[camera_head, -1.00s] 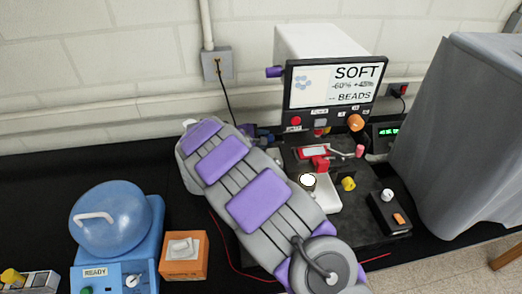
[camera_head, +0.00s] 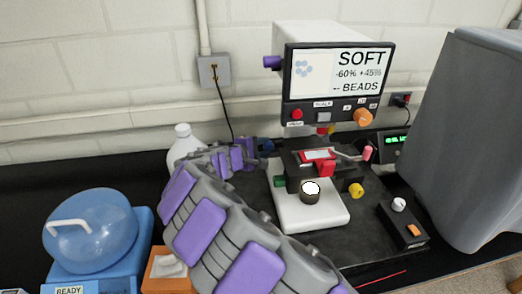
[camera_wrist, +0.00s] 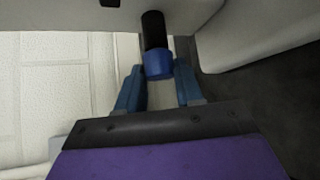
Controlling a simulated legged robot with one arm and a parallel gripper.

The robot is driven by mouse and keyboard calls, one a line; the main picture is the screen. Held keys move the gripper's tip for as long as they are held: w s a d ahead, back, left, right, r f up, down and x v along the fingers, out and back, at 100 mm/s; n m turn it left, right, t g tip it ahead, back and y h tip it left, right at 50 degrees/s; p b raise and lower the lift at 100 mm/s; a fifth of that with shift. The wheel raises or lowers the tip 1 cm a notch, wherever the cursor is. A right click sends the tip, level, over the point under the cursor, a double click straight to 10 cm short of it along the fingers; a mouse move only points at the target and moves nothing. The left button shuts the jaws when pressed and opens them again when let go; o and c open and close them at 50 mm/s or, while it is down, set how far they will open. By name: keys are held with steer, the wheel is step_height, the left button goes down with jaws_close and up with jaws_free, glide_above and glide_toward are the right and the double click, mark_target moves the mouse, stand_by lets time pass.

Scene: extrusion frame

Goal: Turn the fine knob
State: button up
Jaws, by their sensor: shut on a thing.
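A blue knob (camera_wrist: 159,66) on a black shaft (camera_wrist: 153,30) sits at the top centre of the wrist view; it looks like the fine knob. My gripper (camera_wrist: 160,74) has its two blue fingers on either side of this knob and is shut on it. In the head view my gripper (camera_head: 257,146) is at the left side of the instrument, below its screen. The knob is small there and hard to make out. My grey and purple arm covers the front left of the bench.
The instrument's screen (camera_head: 337,72) reads SOFT. Its white base (camera_head: 310,213), a green knob (camera_head: 280,182), a yellow knob (camera_head: 356,190) and a small control box (camera_head: 403,225) stand near. A white bottle (camera_head: 184,143) is behind my arm; a grey covered object (camera_head: 468,140) is at right.

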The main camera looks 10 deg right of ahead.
steer(key=shift+f, duration=0.15)
steer(key=o, duration=1)
steer(key=shift+a, duration=0.1)
steer(key=p+v, duration=0.3)
steer(key=v, duration=1.4)
steer(key=shift+s+p, duration=0.1)
steer(key=shift+p, duration=0.3)
